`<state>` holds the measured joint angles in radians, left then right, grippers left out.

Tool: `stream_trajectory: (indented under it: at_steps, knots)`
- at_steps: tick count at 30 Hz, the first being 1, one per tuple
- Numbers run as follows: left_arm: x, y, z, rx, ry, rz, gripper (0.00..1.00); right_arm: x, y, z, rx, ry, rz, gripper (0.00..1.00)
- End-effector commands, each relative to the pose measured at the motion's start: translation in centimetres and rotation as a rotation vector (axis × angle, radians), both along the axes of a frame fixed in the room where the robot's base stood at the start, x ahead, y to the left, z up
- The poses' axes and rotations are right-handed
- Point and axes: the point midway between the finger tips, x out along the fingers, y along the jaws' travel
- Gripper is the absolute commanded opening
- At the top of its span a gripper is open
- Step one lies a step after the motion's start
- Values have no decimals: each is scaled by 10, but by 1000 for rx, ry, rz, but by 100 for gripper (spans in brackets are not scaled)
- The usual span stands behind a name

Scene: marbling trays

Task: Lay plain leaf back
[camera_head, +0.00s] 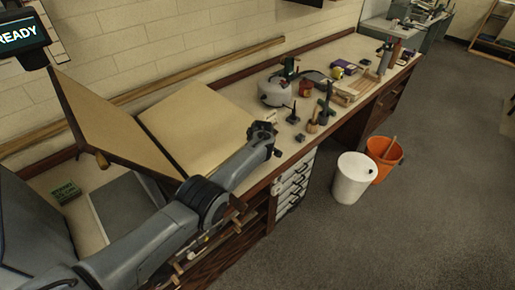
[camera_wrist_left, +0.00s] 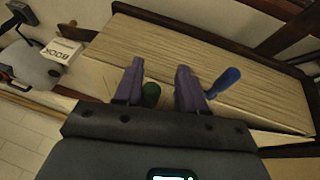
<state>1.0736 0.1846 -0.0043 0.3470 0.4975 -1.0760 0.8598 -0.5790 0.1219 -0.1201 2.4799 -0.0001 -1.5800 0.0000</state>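My left gripper (camera_head: 265,140) is over the bench's front edge, right of the beige panel and apart from the tilted board. In the left wrist view its fingers (camera_wrist_left: 160,88) are spread, with a dark green rounded thing (camera_wrist_left: 151,94) showing between them. I see nothing held. My right gripper is in neither view.
A blue handle (camera_wrist_left: 223,82), a ribbed light wooden surface (camera_wrist_left: 180,50) and a white box marked BOOK (camera_wrist_left: 60,50) show in the wrist view. White (camera_head: 352,180) and orange (camera_head: 385,158) bins stand on the floor.

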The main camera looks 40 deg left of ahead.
Motion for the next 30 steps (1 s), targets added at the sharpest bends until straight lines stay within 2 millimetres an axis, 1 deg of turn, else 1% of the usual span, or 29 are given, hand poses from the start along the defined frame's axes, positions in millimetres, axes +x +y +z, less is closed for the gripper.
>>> stream_trajectory:
  at_steps: [1,2,13,17,20,23,25,30]
  knots:
    - [-3,3,-2,1,5,9,39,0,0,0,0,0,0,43]
    - [-3,3,-2,1,4,8,42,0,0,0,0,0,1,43]
    - [0,2,1,3,-3,3,42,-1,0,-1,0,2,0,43]
    - [1,1,5,3,-5,1,42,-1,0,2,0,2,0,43]
    - [0,-2,12,4,-6,0,42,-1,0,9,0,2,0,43]
    - [-2,-6,23,3,-6,-2,42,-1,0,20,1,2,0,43]
    - [-5,-10,32,2,-6,-2,42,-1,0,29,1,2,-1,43]
    - [-11,-20,55,1,-7,-2,42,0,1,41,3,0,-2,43]
